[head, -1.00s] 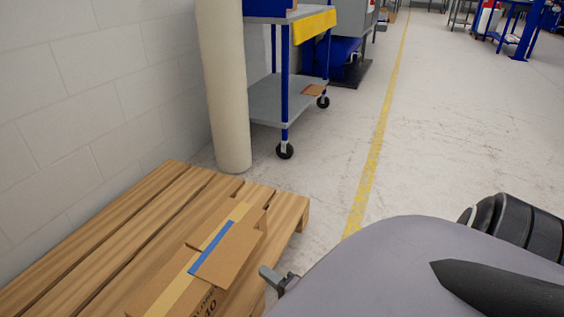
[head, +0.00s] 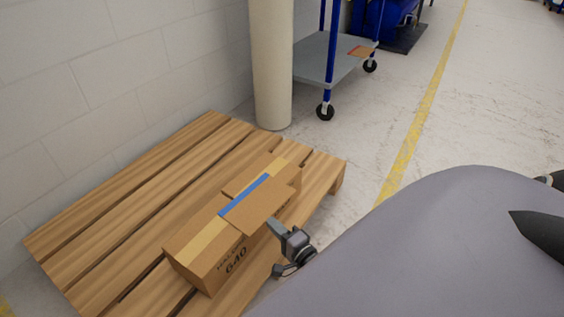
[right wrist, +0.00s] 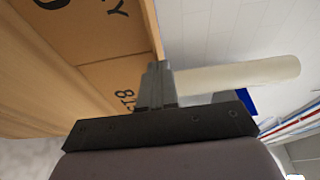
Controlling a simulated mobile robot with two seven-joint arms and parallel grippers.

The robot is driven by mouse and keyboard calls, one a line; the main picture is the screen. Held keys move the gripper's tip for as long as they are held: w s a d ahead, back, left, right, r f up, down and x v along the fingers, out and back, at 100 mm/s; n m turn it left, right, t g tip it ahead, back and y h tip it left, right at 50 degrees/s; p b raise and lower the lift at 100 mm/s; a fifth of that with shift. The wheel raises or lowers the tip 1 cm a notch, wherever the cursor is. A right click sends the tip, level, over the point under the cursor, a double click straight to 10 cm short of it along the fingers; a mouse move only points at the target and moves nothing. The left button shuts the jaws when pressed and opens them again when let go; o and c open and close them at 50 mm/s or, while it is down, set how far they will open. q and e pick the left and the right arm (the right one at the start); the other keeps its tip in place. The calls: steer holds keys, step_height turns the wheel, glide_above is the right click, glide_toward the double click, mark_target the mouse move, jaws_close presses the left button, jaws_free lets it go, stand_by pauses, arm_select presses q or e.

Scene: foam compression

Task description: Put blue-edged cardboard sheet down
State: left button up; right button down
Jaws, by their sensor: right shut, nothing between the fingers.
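The blue-edged cardboard sheet (head: 263,207) lies flat on top of a brown cardboard box (head: 206,258) in the head view. Its blue edge runs along the box's tan tape, and its other side reaches out over the box's right side. My right gripper (head: 272,222) is shut and empty, beside the box at the sheet's outer edge; I cannot tell whether it touches. In the right wrist view the shut fingers (right wrist: 156,82) are next to a printed cardboard face (right wrist: 95,35). My left gripper is not in view.
The box stands on a wooden pallet (head: 125,200) by a white block wall (head: 110,70). A cream column (head: 271,70) and a blue-posted cart (head: 335,60) stand behind it. Open floor with a yellow line (head: 415,135) lies to the right.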

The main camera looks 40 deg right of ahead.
steer(key=shift+w+a, duration=0.55)
steer(key=shift+a, duration=0.05)
